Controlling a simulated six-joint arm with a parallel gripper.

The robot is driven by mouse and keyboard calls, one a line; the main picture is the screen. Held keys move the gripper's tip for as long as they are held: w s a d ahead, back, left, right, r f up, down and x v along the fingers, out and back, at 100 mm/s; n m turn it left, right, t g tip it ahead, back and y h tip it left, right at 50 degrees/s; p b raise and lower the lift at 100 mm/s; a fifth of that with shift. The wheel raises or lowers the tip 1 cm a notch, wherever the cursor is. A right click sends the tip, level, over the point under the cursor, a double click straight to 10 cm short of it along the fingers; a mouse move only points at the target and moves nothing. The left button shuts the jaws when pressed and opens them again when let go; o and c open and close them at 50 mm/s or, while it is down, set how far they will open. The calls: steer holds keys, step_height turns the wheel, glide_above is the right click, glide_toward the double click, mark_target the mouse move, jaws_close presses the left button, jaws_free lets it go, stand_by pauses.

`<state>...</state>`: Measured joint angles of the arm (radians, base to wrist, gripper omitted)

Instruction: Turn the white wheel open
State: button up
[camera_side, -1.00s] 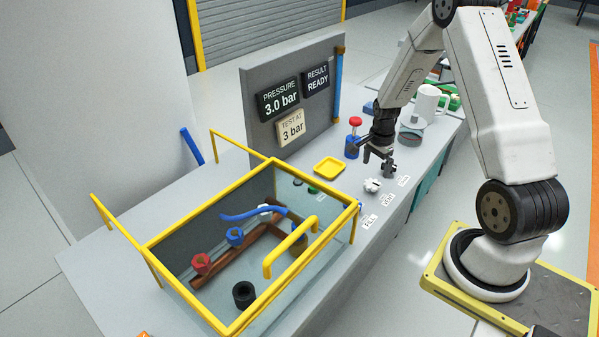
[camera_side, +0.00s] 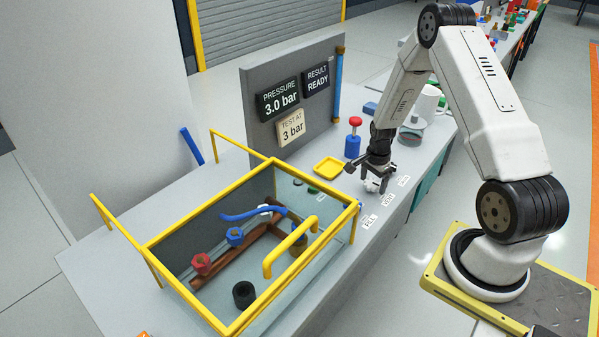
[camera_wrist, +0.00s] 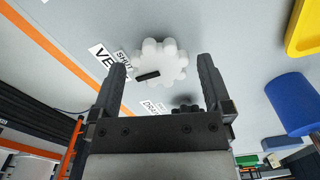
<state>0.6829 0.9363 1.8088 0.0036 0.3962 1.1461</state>
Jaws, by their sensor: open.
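The white wheel (camera_wrist: 165,66) is a lobed knob with a dark bar mark on its face. In the wrist view it lies ahead of and between the tips of my open gripper (camera_wrist: 163,62). In the side view my gripper (camera_side: 374,180) points down right over the white wheel (camera_side: 373,185), which it partly hides. I cannot tell whether the fingers touch the wheel. Labels reading VENT (camera_wrist: 103,58) and SHUT (camera_wrist: 124,60) lie beside the wheel in the wrist view. The pressure display (camera_side: 278,98) reads 3.0 bar, and the result display (camera_side: 317,77) reads READY.
A dark knob (camera_wrist: 187,101) sits close behind the wheel in the wrist view. A yellow tray (camera_side: 328,168) and a blue post with a red top (camera_side: 353,138) stand nearby. The yellow-framed glass tank (camera_side: 150,249) is to the left.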

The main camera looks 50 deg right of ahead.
steer(key=c, duration=1.2)
steer(key=shift+n, duration=0.4)
steer(key=n, duration=0.8)
steer(key=shift+w, duration=0.1)
steer(key=n, duration=0.4)
steer(key=shift+n, duration=2.6)
steer(key=o, duration=1.2)
